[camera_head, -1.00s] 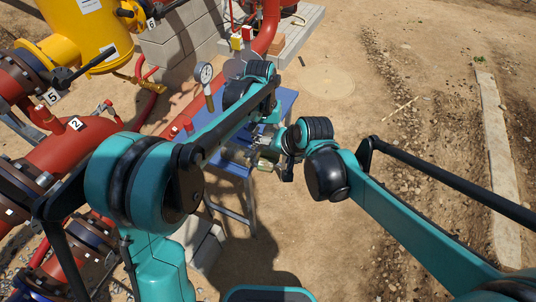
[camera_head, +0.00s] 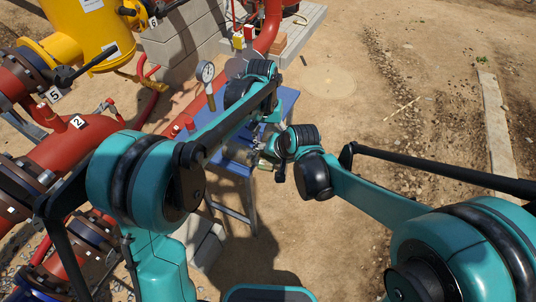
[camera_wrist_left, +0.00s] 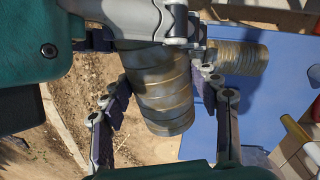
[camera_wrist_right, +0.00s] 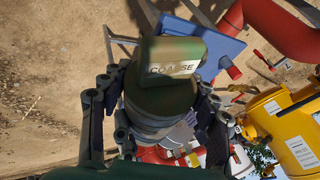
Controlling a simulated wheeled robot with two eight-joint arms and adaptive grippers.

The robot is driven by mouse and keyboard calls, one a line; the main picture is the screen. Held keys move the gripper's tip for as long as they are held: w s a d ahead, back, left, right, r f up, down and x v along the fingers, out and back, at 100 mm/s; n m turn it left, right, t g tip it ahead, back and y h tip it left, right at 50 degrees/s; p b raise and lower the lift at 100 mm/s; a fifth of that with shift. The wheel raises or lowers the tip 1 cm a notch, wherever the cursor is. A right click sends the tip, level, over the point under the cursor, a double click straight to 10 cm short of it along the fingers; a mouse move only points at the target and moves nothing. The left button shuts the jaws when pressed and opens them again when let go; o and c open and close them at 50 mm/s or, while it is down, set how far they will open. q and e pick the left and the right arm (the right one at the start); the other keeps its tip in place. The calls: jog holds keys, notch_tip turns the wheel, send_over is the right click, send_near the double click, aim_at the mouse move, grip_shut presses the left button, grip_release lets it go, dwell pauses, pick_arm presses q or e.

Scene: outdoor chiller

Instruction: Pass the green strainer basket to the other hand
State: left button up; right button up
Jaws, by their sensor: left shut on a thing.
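The green strainer basket (camera_wrist_right: 178,50) shows in the right wrist view with a green top block lettered "COARSE" and a ridged metal body below it. In the left wrist view its ridged body (camera_wrist_left: 160,85) stands between the fingers of my left gripper (camera_wrist_left: 165,105), which is shut on it. My right gripper (camera_wrist_right: 162,105) has its fingers spread on both sides of the basket; contact is not clear. In the head view the basket (camera_head: 265,163) is small and partly hidden where the two grippers meet, above the table's right edge.
A blue table (camera_head: 285,101) lies under my left arm. A second ridged cylinder (camera_wrist_left: 238,57) is on its blue top. Red pipes (camera_head: 62,155), a gauge (camera_head: 205,72) and a yellow vessel (camera_head: 85,35) crowd the left. Bare ground (camera_head: 350,100) is open on the right.

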aim_at(267, 137)
pick_arm(q)
jog(key=o, duration=1.4)
jog(key=shift+d, duration=0.15)
jog(key=r, duration=0.7)
jog(key=a+r, duration=0.1)
jog(key=r, duration=0.3)
jog(key=shift+w+a+r, duration=0.1)
jog(key=s+a+n+t, duration=0.1)
jog(key=s+a+t, duration=0.3)
jog(key=s+a, duration=0.6)
jog(key=s+a+f+t+y, duration=0.1)
jog(key=s+a+f+t, duration=0.2)
jog(key=s+f, duration=0.4)
jog(key=s+a, duration=0.1)
jog(key=s, duration=0.3)
jog(key=shift+a+f+n, duration=0.15)
jog(key=shift+f+n, duration=0.15)
jog(key=shift+f, duration=0.1)
